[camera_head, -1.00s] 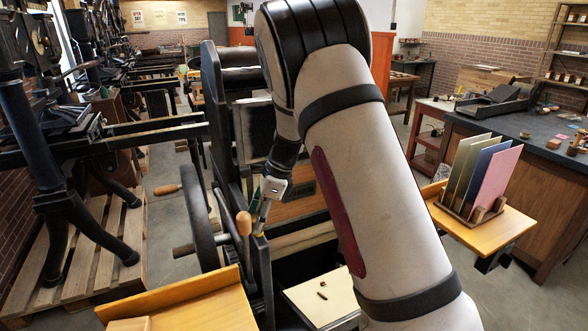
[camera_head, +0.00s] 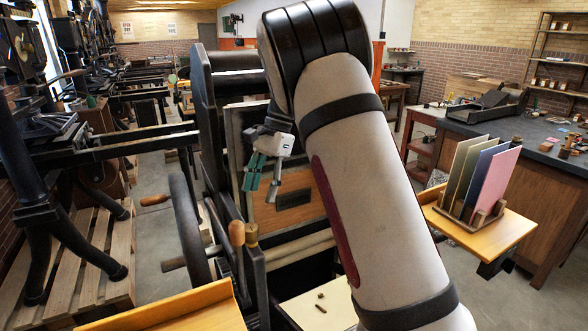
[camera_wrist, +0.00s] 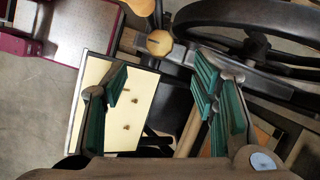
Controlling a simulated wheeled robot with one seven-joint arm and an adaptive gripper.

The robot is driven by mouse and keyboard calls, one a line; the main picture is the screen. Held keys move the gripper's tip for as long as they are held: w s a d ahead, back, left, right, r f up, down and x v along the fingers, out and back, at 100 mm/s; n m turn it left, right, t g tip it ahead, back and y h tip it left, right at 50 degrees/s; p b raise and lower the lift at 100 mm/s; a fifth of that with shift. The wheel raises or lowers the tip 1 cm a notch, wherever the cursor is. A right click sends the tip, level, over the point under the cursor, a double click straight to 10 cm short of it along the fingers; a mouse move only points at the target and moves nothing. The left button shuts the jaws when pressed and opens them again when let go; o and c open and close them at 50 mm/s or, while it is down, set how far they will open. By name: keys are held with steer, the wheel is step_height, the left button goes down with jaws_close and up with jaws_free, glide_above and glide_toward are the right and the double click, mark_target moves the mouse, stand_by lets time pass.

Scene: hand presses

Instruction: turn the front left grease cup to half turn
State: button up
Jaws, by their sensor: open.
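The front left grease cup (camera_head: 251,235) looks like a small brass-coloured cap on the dark press frame, just right of a wooden handle (camera_head: 237,233). In the wrist view I take the faceted tan cap with a short dark mark on top (camera_wrist: 159,43) to be this cup. My gripper (camera_head: 259,193) is open and empty, above the cup and apart from it. In the wrist view its teal fingers (camera_wrist: 160,80) are spread wide, with the cap beyond them, near the top middle. The mark's exact angle is hard to read.
A dark wheel (camera_head: 188,232) stands left of the cup. A pale board (camera_head: 322,309) with small dark pieces lies below. A wooden tray (camera_head: 190,312) is at the front left. A shelf with coloured cards (camera_head: 480,185) is at the right.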

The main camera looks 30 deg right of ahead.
steer(key=s+r+n+t, duration=0.1)
steer(key=s+r+n, duration=0.1)
steer(key=s+r, duration=0.5)
steer(key=s+a+r+n+t+h+p, duration=0.1)
steer(key=s+r+n, duration=0.4)
steer(key=s, duration=0.8)
steer(key=shift+s+a+r+t+h+p, duration=0.35)
steer(key=shift+r+t+p, duration=0.3)
steer(key=shift+r, duration=0.7)
steer(key=shift+d, duration=0.15)
